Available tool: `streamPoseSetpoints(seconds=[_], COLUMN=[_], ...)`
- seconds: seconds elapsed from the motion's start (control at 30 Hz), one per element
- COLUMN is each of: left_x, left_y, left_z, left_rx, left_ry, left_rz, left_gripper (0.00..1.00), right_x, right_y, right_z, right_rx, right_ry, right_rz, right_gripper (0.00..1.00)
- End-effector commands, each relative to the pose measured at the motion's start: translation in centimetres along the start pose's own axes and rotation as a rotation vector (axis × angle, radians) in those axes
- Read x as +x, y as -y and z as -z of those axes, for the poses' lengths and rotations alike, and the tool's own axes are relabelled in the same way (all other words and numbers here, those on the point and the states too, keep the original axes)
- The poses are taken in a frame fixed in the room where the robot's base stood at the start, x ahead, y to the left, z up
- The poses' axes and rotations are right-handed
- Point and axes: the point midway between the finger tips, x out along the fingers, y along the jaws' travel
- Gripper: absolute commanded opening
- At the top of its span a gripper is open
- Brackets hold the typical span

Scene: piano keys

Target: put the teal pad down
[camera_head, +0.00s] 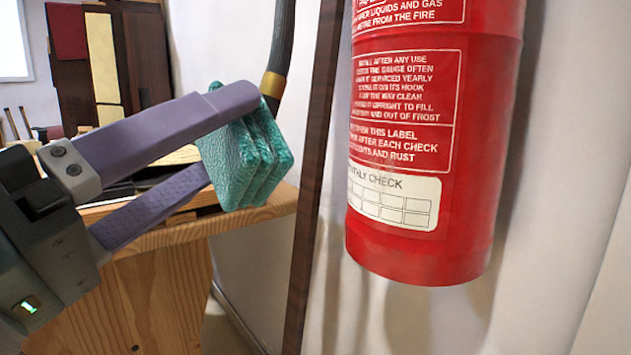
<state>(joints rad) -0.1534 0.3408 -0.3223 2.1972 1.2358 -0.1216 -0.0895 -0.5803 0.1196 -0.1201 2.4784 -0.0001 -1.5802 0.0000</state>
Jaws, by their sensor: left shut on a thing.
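The teal pad (268,160) is a thick, textured, layered block near the middle left of the head view. My left gripper (222,138) comes in from the left, and its two purple fingers are shut on the pad, one along the top and one lower down. The pad's left part is partly covered by the fingers. The pad shows in front of the right end of a wooden bench (170,300); I cannot tell whether it touches the wood. My right gripper is not in view.
A red fire extinguisher (400,240) hangs on the right, close to a dark upright post (312,180). Its black hose (283,45) passes just above the pad. Dark and pale wooden pieces (95,60) stand at the back left. Floor shows below the bench's right side.

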Motion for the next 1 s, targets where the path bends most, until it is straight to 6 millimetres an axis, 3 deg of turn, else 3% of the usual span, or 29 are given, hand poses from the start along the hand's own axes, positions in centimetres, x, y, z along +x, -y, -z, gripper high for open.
streamPoseSetpoints(seconds=[0.03, 0.1, 0.53, 1.0], left_x=[0.7, 0.9, 1.4, 0.6], left_y=[-2.3, -3.8, -12.0, -21.4], left_z=[2.5, 4.5, 15.8, 28.1], left_rx=[0.003, 0.012, 0.082, 0.158], left_ry=[-0.019, -0.045, -0.212, -0.404], left_rz=[0.018, 0.042, 0.198, 0.376], left_gripper=[0.29, 0.29, 0.29, 0.29], right_x=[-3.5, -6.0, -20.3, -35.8], right_y=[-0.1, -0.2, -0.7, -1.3], right_z=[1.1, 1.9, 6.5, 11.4], right_rx=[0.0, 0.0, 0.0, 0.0], right_ry=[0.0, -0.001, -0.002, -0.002], right_rz=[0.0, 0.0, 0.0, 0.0], right_gripper=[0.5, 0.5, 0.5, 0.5])
